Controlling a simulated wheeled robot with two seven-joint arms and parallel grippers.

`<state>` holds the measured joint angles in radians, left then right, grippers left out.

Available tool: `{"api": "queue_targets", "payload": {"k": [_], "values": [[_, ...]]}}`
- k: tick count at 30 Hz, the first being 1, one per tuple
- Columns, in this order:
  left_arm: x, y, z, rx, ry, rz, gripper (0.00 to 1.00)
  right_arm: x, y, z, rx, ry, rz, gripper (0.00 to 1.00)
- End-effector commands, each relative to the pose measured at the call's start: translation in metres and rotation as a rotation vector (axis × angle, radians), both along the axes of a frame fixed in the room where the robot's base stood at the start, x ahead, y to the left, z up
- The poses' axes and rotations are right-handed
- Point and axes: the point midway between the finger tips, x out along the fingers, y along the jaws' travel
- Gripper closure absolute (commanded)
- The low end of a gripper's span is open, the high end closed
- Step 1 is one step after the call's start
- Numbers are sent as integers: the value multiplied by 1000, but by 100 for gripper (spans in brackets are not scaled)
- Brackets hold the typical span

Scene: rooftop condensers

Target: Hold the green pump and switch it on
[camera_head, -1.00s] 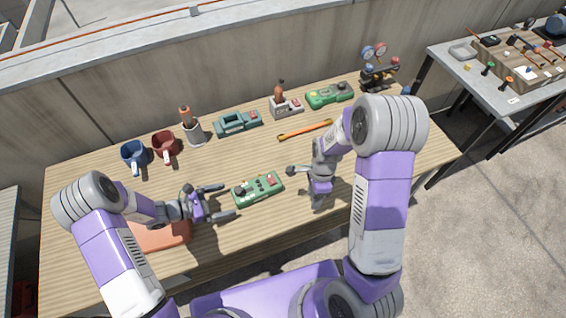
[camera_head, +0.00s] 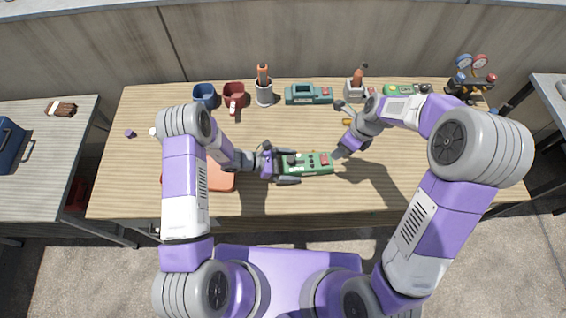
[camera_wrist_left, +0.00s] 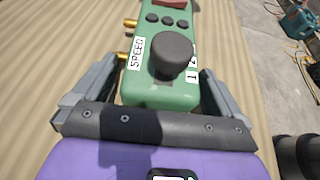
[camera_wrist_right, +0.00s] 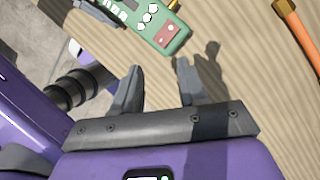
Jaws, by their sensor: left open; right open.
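The green pump (camera_head: 308,164) lies on the wooden table (camera_head: 250,203). In the left wrist view its near end shows a dark knob (camera_wrist_left: 172,53) beside a SPEED label. My left gripper (camera_head: 286,167) is open, its fingers on either side of the pump's left end; whether they touch it is unclear. The red switch (camera_wrist_right: 168,34) is at the pump's right end in the right wrist view. My right gripper (camera_head: 341,130) is open and empty, up and right of that end, with a gap between its fingertips and the switch.
Behind stand a blue mug (camera_head: 204,95), a red mug (camera_head: 234,94), holders with orange-handled tools, a teal device (camera_head: 308,94), another green device (camera_head: 405,90) and a gauge set (camera_head: 470,80). An orange bar (camera_wrist_right: 295,30) lies near my right gripper. An orange-red pad (camera_head: 222,178) lies left.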

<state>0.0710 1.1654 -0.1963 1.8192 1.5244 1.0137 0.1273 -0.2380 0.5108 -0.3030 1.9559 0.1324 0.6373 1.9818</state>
Motion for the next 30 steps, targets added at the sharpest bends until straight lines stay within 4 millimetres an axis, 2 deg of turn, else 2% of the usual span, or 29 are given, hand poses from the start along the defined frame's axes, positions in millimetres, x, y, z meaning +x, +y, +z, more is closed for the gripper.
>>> {"api": "queue_targets", "payload": {"k": [11, 26, 30], "values": [[1, -6, -3, 0, -1, 0, 0, 0, 0, 0, -1, 0, 1, 57], [1, -6, -3, 0, 0, 1, 77, 0, 0, 0, -1, 0, 1, 57], [1, -6, -3, 0, 0, 1, 77, 0, 0, 0, -3, -5, 23, 77]]}}
